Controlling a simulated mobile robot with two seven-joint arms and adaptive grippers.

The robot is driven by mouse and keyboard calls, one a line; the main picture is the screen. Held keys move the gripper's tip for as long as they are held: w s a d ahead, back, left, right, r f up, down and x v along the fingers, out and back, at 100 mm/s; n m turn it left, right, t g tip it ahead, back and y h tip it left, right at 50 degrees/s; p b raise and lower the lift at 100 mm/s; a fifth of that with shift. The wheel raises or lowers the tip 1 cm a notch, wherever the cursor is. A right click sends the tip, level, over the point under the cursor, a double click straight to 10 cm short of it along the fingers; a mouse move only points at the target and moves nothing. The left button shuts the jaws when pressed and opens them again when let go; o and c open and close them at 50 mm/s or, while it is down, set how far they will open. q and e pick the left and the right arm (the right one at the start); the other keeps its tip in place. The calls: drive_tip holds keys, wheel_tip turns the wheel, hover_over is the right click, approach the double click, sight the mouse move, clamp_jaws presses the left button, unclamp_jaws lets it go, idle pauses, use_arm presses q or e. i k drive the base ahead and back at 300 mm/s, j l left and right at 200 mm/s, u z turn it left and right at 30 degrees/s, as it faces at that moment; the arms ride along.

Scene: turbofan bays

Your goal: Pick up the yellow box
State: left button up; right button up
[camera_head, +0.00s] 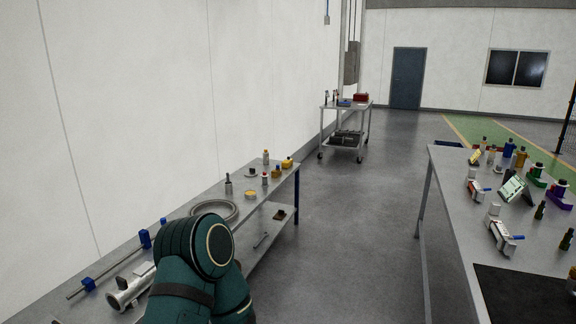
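A small yellow box-like object (287,163) sits at the far right corner of the left workbench (180,227). Another small yellow-orange object (276,173) stands just in front of it, and a round flat yellow piece (250,194) lies nearer. On the right table (452,214), a yellow item (475,157) leans near the far left edge and a yellow bottle-like item (521,158) stands farther right. Which of these is the yellow box I cannot tell for sure. My green arm covers the near part of the left bench. Neither of my grippers is in view.
A metal ring (215,210) and a rod with blue clamps (117,264) lie on the left bench. A wheeled cart (345,107) with a red box (361,97) stands by the wall farther back. Grey floor (352,220) is clear between the benches.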

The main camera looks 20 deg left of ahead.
sight(287, 163)
drive_tip(key=i+j+u, duration=0.2)
drive_tip(key=i, duration=0.3)
drive_tip(key=i+l+u, duration=0.15)
drive_tip(key=i, duration=4.25)
drive_tip(key=i+u, duration=0.25)
drive_tip(key=i, duration=0.15)
drive_tip(key=i+l+u, duration=0.35)
drive_tip(key=i+u, duration=0.2)
drive_tip(key=i, duration=0.2)
drive_tip(key=i+l+u, duration=0.25)
drive_tip(key=u, duration=0.2)
drive_tip(key=i+l+u, duration=0.45)
drive_tip(key=k+j, duration=0.05)
drive_tip(key=k, duration=0.05)
